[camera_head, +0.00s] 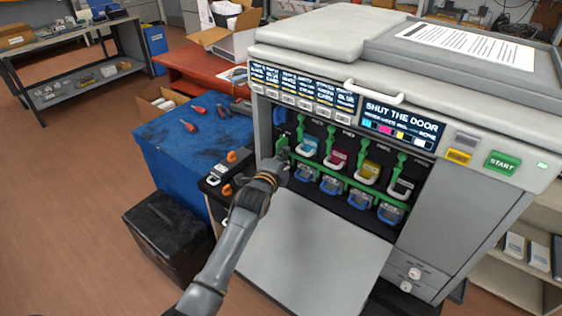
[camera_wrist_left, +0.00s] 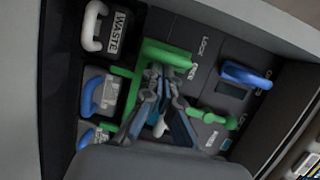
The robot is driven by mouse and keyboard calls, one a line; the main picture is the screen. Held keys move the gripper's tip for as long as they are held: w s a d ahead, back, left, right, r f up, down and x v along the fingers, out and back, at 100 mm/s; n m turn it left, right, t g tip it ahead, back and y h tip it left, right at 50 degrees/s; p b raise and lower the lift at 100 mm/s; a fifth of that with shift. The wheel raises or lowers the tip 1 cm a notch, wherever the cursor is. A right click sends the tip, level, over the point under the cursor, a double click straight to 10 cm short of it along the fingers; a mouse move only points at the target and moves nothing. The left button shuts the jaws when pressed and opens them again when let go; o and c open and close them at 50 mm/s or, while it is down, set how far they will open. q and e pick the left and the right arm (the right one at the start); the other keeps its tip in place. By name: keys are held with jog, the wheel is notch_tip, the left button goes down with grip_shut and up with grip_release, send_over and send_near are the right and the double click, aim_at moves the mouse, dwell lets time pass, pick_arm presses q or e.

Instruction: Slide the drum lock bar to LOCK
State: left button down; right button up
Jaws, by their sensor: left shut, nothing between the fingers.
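The printer (camera_head: 300,225) stands with its front door folded down and its bay open. A long green bar (camera_head: 345,184) runs across the bay between the toner cartridges and the blue-handled drums. A green handle (camera_head: 282,144) stands at the bay's left side; it also shows in the wrist view (camera_wrist_left: 168,52), near small LOCK lettering. My right gripper is not in view.
Cyan (camera_head: 307,146), magenta (camera_head: 336,159), yellow (camera_head: 370,171) and black (camera_head: 402,188) cartridges sit under green levers. The display (camera_head: 400,118) reads SHUT THE DOOR. The wrist view shows a white WASTE handle (camera_wrist_left: 93,25) and a blue handle (camera_wrist_left: 245,75). A blue cabinet stands left.

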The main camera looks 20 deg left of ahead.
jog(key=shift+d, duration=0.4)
pick_arm(q)
jog(key=shift+a, duration=0.1)
jog(key=shift+w+a, duration=0.15)
jog(key=shift+a, duration=0.2)
jog(key=shift+w+a, duration=0.1)
jog(key=shift+a, duration=0.1)
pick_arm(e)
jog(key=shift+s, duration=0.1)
pick_arm(q)
jog(key=shift+w+a, duration=0.1)
jog(key=shift+a, duration=0.3)
jog(key=shift+s+r, duration=0.1)
jog(key=shift+s, duration=0.1)
jog(key=s+a+p, duration=0.1)
jog(key=s+p, duration=0.4)
jog(key=s, duration=0.1)
jog(key=shift+s, duration=0.35)
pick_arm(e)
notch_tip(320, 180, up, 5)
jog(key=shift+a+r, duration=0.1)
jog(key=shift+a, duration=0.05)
